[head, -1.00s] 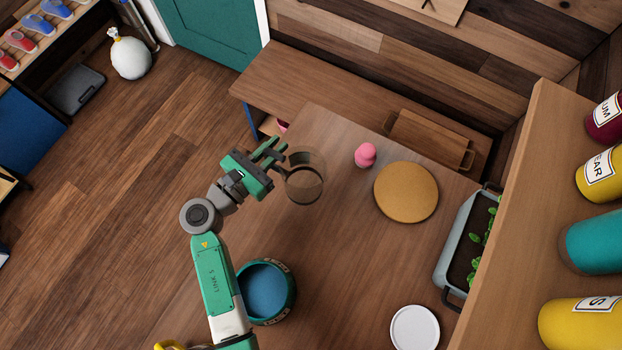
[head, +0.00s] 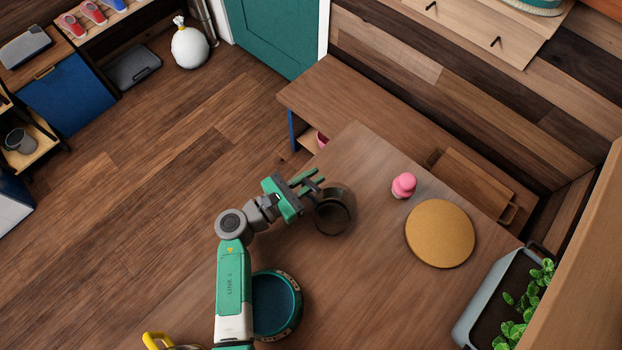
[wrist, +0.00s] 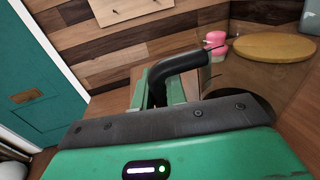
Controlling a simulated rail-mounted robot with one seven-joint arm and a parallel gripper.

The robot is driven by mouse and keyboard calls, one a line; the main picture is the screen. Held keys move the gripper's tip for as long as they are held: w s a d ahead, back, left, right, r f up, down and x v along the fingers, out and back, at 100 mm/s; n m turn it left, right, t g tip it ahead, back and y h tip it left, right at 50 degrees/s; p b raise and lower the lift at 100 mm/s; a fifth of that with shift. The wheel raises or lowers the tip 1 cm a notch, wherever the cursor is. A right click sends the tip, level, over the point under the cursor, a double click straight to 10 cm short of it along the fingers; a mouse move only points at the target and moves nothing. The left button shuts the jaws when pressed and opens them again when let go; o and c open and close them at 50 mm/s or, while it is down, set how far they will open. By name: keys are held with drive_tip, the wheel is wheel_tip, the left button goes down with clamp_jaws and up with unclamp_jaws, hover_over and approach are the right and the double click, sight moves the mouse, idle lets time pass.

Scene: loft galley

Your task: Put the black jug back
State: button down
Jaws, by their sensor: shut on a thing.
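The black jug (head: 335,212) has a dark see-through body and a black handle. In the head view it is at the table's left edge, and I cannot tell whether its base touches the table. My gripper (head: 311,184) is shut on its handle, on the jug's upper left side. In the wrist view the black handle (wrist: 178,66) runs between the fingers, and the body shows to the right, partly hidden by my gripper.
A round cork mat (head: 440,234) lies on the table (head: 370,280), with a pink object (head: 404,185) beside it. A planter (head: 490,295) is at right. A lower bench (head: 345,95) with a wooden tray (head: 475,187) lies behind.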

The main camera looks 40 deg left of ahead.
drive_tip(key=c, duration=1.4)
unclamp_jaws()
drive_tip(key=shift+f, duration=0.1)
drive_tip(key=shift+c, duration=0.2)
drive_tip(key=shift+s+r, duration=0.1)
drive_tip(key=shift+r, duration=0.2)
drive_tip(key=p+v, duration=0.1)
drive_tip(key=v, duration=0.6)
drive_tip(key=shift+s+f+p, duration=0.1)
drive_tip(key=shift+s+p, duration=0.05)
drive_tip(key=shift+p, duration=0.25)
